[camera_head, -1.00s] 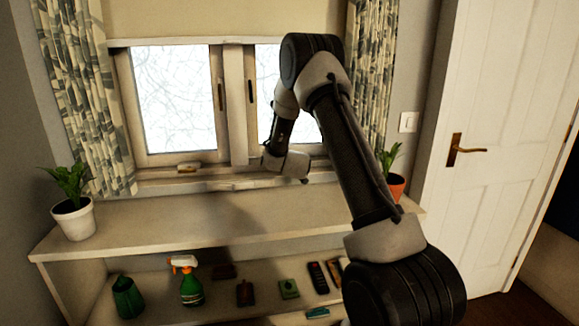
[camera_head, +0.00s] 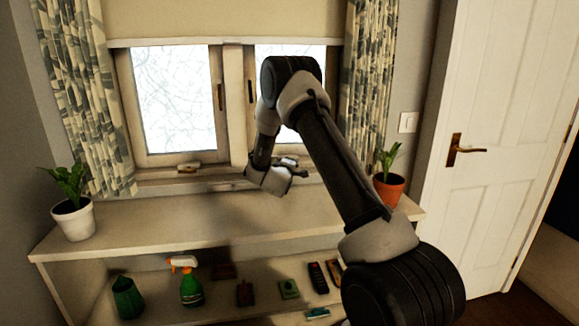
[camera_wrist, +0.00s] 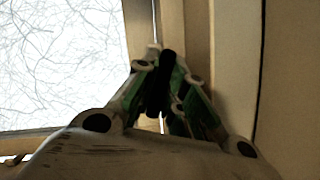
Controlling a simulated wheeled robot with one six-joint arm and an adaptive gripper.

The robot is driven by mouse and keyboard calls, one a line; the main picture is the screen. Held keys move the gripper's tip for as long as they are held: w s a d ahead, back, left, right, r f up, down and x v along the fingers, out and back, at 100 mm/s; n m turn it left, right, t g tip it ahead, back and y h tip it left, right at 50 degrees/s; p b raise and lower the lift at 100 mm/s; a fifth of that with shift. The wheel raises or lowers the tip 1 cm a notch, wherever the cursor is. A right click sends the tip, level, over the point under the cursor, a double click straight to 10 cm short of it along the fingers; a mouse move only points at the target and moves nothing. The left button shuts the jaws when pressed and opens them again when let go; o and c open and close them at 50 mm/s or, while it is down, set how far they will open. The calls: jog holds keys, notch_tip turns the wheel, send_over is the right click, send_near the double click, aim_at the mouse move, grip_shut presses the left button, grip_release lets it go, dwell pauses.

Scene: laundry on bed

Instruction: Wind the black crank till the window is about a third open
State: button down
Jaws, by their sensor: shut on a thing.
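The window has a left sash (camera_head: 178,100) and a right sash (camera_head: 290,50), partly hidden behind my arm. My gripper (camera_head: 303,173) is low in front of the right sash, just above the sill. In the wrist view my gripper (camera_wrist: 166,98) has its green-padded fingers closed on the black crank (camera_wrist: 166,68), of which only a dark upright part shows between them. A pale fitting (camera_head: 286,161) shows on the sill beside my gripper. The wrist view also shows a window pane (camera_wrist: 60,60) at left, with a thin light line beside its frame. I cannot tell how far either sash is open.
A white-potted plant (camera_head: 73,218) and an orange-potted plant (camera_head: 389,190) stand at the ends of the shelf top (camera_head: 200,230), whose middle is clear. Patterned curtains (camera_head: 75,90) flank the window.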

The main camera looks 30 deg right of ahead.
jog(key=shift+w+a+r+n+t+h, duration=0.1)
jog(key=shift+n+t+h, duration=0.2)
jog(key=shift+n, duration=0.55)
jog(key=shift+w+a+n+t+h, duration=0.1)
jog(key=shift+n+t+h, duration=0.15)
jog(key=shift+n, duration=0.6)
jog(key=c, duration=1.5)
grip_release()
jog(key=shift+s, duration=0.1)
jog(key=shift+d, duration=0.1)
jog(key=shift+s, duration=0.1)
jog(key=v, duration=1.2)
